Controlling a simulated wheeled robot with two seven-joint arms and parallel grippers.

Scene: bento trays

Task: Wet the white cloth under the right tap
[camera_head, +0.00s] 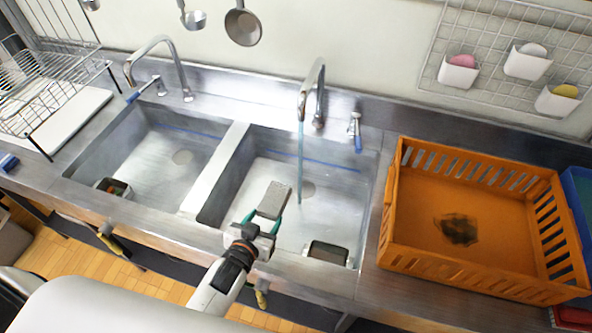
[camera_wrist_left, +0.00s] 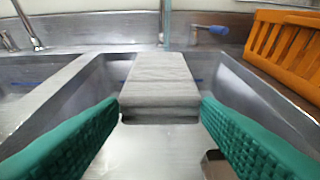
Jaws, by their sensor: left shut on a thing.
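The white cloth (camera_head: 273,199), greyish and folded into a thick flat block, is over the right basin. My left gripper (camera_head: 264,221), with green fingers, is shut on its near end; the cloth also shows between the fingers in the left wrist view (camera_wrist_left: 158,82). The right tap (camera_head: 314,80) stands behind the basin. A thin stream of water (camera_head: 300,165) runs from its spout. In the head view the stream falls to the right of the cloth, apart from it. In the left wrist view the stream (camera_wrist_left: 165,22) shows behind the cloth's far end. My right gripper is out of view.
The right basin (camera_head: 228,180) has steel walls around the cloth. A blue-handled lever (camera_head: 356,135) is right of the tap. An orange crate (camera_head: 470,158) stands on the right counter. The left basin (camera_head: 130,135) has its own tap (camera_head: 180,70). A dish rack (camera_head: 50,100) is far left.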

